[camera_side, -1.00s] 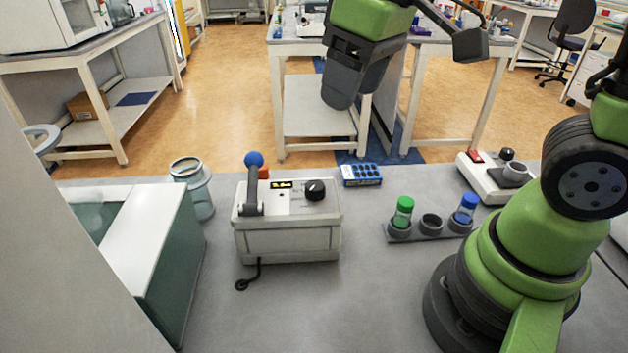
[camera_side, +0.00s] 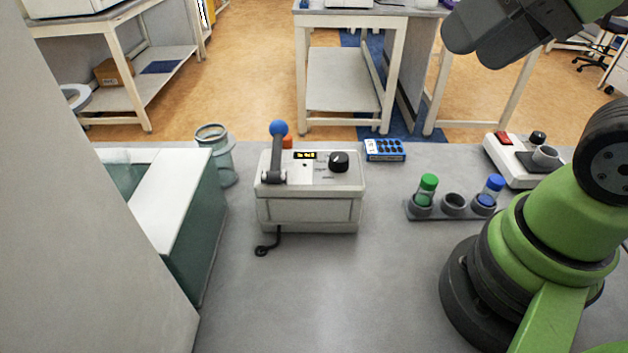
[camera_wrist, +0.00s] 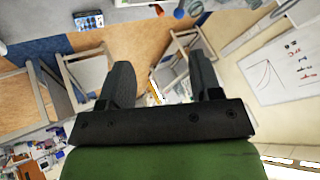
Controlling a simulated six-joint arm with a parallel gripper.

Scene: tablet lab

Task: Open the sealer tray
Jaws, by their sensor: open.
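The sealer (camera_side: 312,190) is a white box on the grey bench in the side view. It has a lever with a blue knob (camera_side: 278,128), a small lit display (camera_side: 305,155) and a black dial (camera_side: 339,161). The lever stands upright. The sealer's front face shows no tray standing out. My gripper (camera_side: 470,45) is high at the upper right of the side view, well apart from the sealer. In the wrist view my gripper (camera_wrist: 160,82) shows two dark fingers spread apart with nothing between them.
A clear jar (camera_side: 217,158) and a green-sided box (camera_side: 196,235) stand left. The bench in front is clear.

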